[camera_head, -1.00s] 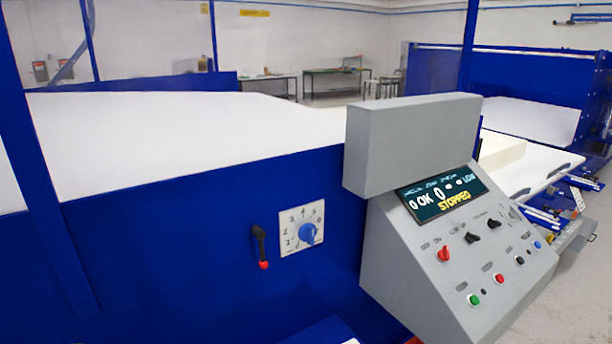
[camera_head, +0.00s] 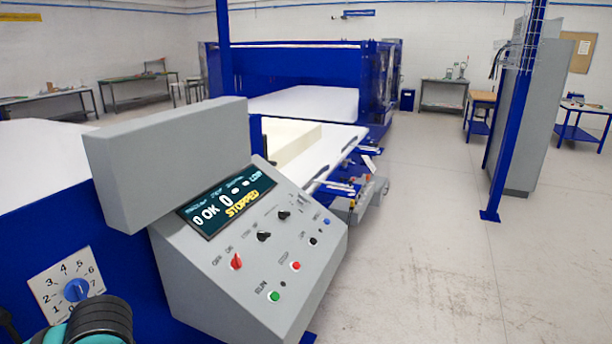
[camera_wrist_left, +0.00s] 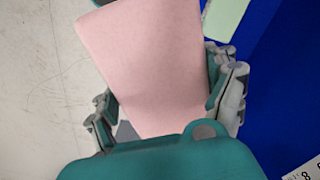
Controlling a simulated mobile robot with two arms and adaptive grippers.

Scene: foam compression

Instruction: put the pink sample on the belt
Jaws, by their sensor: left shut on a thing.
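The pink sample (camera_wrist_left: 145,50) is a flat-faced pale pink block in the left wrist view. My left gripper (camera_wrist_left: 166,96) is shut on it, with a finger on each side. The sample's far end runs out of the top of that view. The white belt (camera_head: 342,144) shows in the head view behind the control console, with a cream foam block (camera_head: 290,142) on it. A teal and black part of my arm shows at the bottom left of the head view; no gripper shows there. My right gripper is in neither view.
The grey console (camera_head: 250,255) stands close in front; its display (camera_head: 228,206) reads STOPPED. A wide white surface (camera_head: 40,150) lies to the left. A blue machine (camera_head: 300,70) stands beyond the belt. A pale green piece (camera_wrist_left: 226,14) lies near the sample. Floor at right is open.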

